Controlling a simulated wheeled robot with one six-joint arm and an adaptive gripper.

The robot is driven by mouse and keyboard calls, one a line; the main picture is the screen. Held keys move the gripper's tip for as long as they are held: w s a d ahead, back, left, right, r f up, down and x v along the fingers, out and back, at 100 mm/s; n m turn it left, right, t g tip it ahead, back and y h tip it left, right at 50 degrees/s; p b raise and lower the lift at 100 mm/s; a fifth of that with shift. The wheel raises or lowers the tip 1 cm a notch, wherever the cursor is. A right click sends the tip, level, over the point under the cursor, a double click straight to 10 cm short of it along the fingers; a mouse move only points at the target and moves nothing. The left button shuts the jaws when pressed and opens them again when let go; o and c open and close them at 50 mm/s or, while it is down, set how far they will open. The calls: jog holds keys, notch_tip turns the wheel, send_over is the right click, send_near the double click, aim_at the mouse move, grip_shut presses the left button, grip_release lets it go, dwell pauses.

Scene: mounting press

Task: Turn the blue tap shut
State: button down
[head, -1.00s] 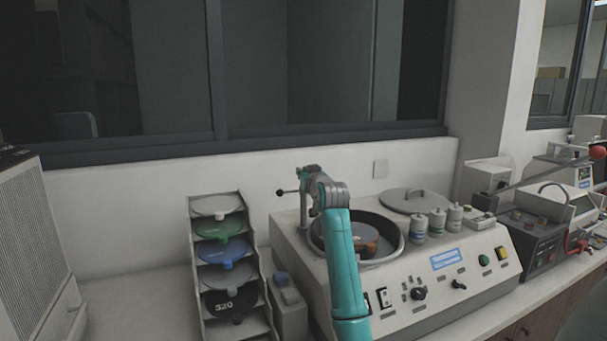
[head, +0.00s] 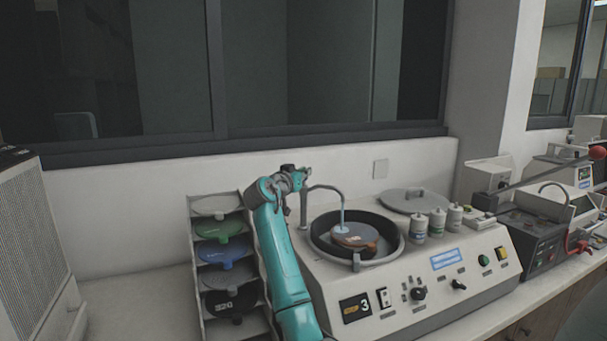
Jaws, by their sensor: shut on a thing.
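The tap's thin grey spout (head: 326,188) rises from a post at the back left of the polishing machine (head: 440,290) and arches over its round bowl. A pale blue stream of water (head: 342,212) runs from its end onto the disc. My gripper (head: 294,176) is at the tap post's top, left of the spout, and is shut on the tap. My wrist and the small picture hide the tap's blue handle and most of the fingers.
A rack of coloured discs (head: 222,255) stands close left of my arm. A grey lid (head: 414,200) and several small bottles (head: 437,222) stand right of the bowl (head: 395,252). A dark window and wall are behind.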

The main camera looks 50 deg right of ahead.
jog(key=m+g, duration=0.2)
jog(key=g, duration=0.1)
jog(key=m+g, duration=0.1)
jog(key=g, duration=0.2)
jog(key=shift+w+m, duration=0.1)
jog(key=shift+m, duration=0.3)
jog(key=shift+m+g+y, duration=0.4)
jog(key=shift+m+g, duration=0.5)
jog(key=shift+g, duration=0.5)
jog(key=shift+f+m+g+y, duration=0.1)
jog(key=shift+m+g+y, duration=0.2)
jog(key=shift+m+g, duration=0.3)
jog(key=c, duration=1.2)
grip_release()
notch_tip(320, 180, up, 10)
